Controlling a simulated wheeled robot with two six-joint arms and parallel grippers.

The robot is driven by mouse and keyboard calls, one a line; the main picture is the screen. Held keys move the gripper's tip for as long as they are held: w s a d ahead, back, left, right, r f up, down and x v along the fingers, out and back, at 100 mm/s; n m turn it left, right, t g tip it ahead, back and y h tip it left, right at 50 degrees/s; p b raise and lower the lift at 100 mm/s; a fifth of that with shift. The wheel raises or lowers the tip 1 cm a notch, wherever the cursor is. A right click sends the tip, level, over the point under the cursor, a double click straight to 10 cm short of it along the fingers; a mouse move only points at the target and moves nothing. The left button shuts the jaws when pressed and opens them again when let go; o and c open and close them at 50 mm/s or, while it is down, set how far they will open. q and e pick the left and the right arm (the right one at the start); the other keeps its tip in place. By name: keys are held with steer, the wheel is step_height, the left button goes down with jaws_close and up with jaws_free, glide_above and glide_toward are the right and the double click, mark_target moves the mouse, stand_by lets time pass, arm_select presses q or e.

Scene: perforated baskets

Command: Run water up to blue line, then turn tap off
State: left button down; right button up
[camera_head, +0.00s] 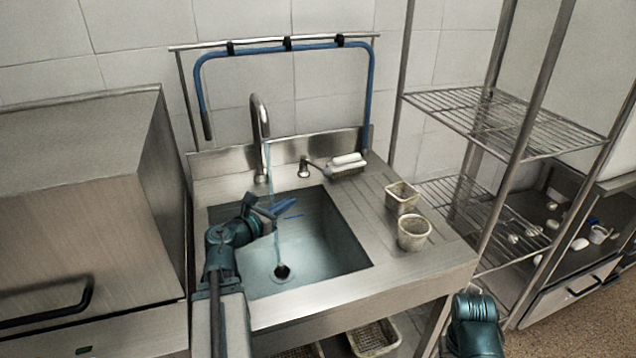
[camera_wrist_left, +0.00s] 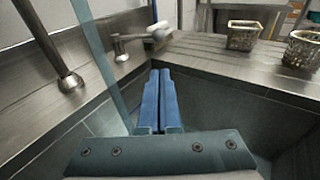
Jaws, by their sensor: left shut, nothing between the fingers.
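The steel gooseneck tap (camera_head: 260,125) stands behind the sink basin (camera_head: 345,265). A thin pale-blue water stream (camera_head: 275,230) falls from its spout toward the dark drain (camera_head: 282,271). The tap lever (camera_head: 306,166) is right of the spout; it also shows in the left wrist view (camera_wrist_left: 127,40). A short blue line (camera_head: 292,217) marks the basin's back wall. The basin looks bluish, but I cannot tell the water level. My left gripper (camera_head: 284,206) is shut and empty over the basin, apart from the lever. Its blue fingers (camera_wrist_left: 159,100) lie together. My right gripper's fingers are out of view.
A brush (camera_head: 348,164) lies behind the drainboard. Two perforated baskets (camera_head: 402,196) (camera_head: 413,232) stand on the drainboard at right. A blue hose (camera_head: 290,47) hangs on a rail above. A wire shelf rack (camera_head: 500,120) stands right, a steel appliance (camera_head: 80,200) left.

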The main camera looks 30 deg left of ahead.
arm_select(q)
glide_toward(325, 176)
steer(key=w+f, duration=0.1)
steer(key=w, duration=0.4)
steer(key=shift+w+d, duration=0.3)
steer(key=shift+w, duration=0.45)
